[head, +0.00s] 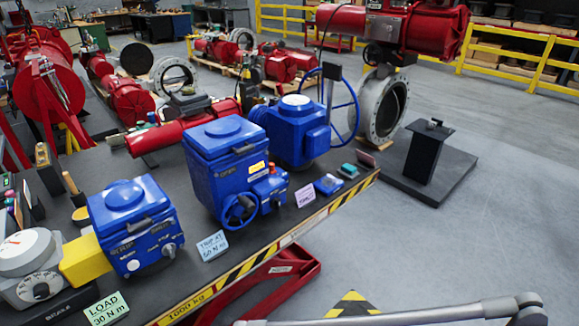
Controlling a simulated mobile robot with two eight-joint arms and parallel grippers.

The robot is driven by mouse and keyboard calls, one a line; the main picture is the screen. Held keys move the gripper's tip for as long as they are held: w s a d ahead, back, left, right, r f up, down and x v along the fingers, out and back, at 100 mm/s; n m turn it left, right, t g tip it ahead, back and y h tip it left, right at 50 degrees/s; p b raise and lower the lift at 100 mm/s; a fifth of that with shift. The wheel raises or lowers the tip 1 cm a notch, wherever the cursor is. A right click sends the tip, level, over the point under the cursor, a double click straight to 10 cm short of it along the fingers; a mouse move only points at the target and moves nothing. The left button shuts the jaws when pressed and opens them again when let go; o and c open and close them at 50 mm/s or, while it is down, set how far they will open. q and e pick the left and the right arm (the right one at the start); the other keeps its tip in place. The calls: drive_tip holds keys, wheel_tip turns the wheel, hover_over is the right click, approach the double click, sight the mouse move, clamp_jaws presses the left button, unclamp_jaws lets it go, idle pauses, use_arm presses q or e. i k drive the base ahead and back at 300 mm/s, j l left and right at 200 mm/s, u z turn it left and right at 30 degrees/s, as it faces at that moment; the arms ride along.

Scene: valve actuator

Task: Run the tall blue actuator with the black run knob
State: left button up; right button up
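The tall blue actuator (215,165) stands upright on the dark bench, in the middle of the head view. It has a boxy body with a round cap on top, a blue handwheel (239,210) low on its front and a small blue control box (270,188) at its right side. A red button (272,169) tops that box. The black run knob is too small to make out for certain on it. A blue card (212,246) reading about "TRIP AT 60 N m" stands in front. Neither of my grippers is in view.
A lower blue actuator (122,200) with front knobs stands left, beside a yellow block (83,260) and a grey dial unit (27,250). Another blue actuator (297,125) with a large handwheel stands behind right. Small cards and boxes line the striped bench edge (270,247).

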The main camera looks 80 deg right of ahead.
sight(275, 204)
drive_tip(key=z, duration=2.3)
drive_tip(key=i+l+u, duration=0.35)
drive_tip(key=l, duration=0.25)
